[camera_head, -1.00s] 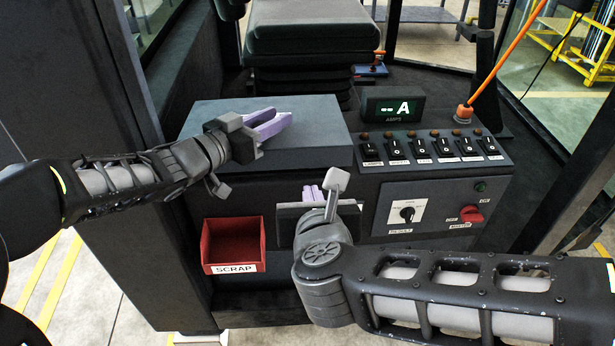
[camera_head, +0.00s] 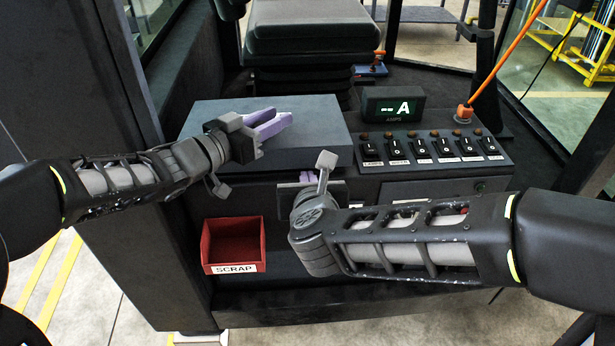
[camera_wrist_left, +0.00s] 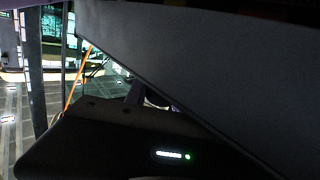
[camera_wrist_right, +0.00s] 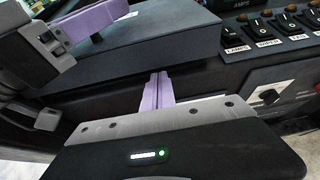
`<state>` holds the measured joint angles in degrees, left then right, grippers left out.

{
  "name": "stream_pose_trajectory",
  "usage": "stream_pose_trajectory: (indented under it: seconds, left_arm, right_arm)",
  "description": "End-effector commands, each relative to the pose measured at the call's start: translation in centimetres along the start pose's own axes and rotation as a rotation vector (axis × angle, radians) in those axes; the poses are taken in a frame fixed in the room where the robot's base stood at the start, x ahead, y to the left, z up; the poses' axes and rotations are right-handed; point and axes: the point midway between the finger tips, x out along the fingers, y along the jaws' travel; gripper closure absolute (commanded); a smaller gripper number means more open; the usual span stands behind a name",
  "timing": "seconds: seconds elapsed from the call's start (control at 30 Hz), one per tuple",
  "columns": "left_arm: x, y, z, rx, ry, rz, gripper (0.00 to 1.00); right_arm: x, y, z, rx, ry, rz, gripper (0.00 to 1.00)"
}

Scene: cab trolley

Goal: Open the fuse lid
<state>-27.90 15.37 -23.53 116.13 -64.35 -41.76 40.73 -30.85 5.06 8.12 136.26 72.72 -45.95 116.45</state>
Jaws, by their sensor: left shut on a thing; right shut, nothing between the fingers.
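The fuse lid appears to be the flat blue-grey slab (camera_head: 310,135) on the left of the console; it lies about level. My left gripper (camera_head: 267,124) has its purple fingers at the slab's left part, with a small gap between them. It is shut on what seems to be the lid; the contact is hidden. A dark slab (camera_wrist_left: 220,65) covers its fingers in the left wrist view. My right gripper (camera_head: 307,177) is shut and empty, low in front of the slab's front edge. Its purple fingers (camera_wrist_right: 158,92) are together in the right wrist view; I cannot tell whether they touch the console.
A red scrap bin (camera_head: 233,240) sits below, left of my right gripper. A row of black switches (camera_head: 422,148) and an amps display (camera_head: 392,108) stand to the right of the slab. A seat (camera_head: 312,35) is behind. My right forearm covers the lower console panel.

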Motion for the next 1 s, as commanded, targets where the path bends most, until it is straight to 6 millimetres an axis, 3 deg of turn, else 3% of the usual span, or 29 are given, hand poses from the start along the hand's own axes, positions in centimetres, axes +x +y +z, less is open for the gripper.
stream_pose_trajectory:
  seconds: [0.23, 0.47, 0.67, 0.9, 0.93, 1.0]
  left_arm:
    - [0.0, 0.0, -0.1, 0.0, 0.002, -0.001, 1.0]
    - [0.0, -0.1, -0.1, 0.0, 0.002, -0.001, 1.0]
    - [0.0, -0.1, 0.0, 0.0, 0.0, -0.001, 1.0]
    - [0.0, -0.1, 0.4, -0.002, -0.008, -0.002, 1.0]
    - [0.0, 0.0, 0.5, -0.002, -0.009, -0.002, 0.68]
    - [0.0, 0.0, 0.5, -0.003, -0.01, -0.001, 0.62]
  right_arm:
    - [1.5, 0.0, 0.0, -0.001, 0.0, -0.001, 1.0]
    - [1.4, 0.0, 0.0, 0.0, 0.0, -0.001, 1.0]
    - [0.7, 0.0, 1.5, 0.003, -0.004, 0.0, 1.0]
    - [0.5, 0.0, 1.9, 0.001, -0.01, 0.0, 1.0]
    - [0.5, 0.0, 1.9, 0.001, -0.011, 0.0, 1.0]
    - [0.5, 0.0, 2.0, 0.002, -0.012, 0.0, 1.0]
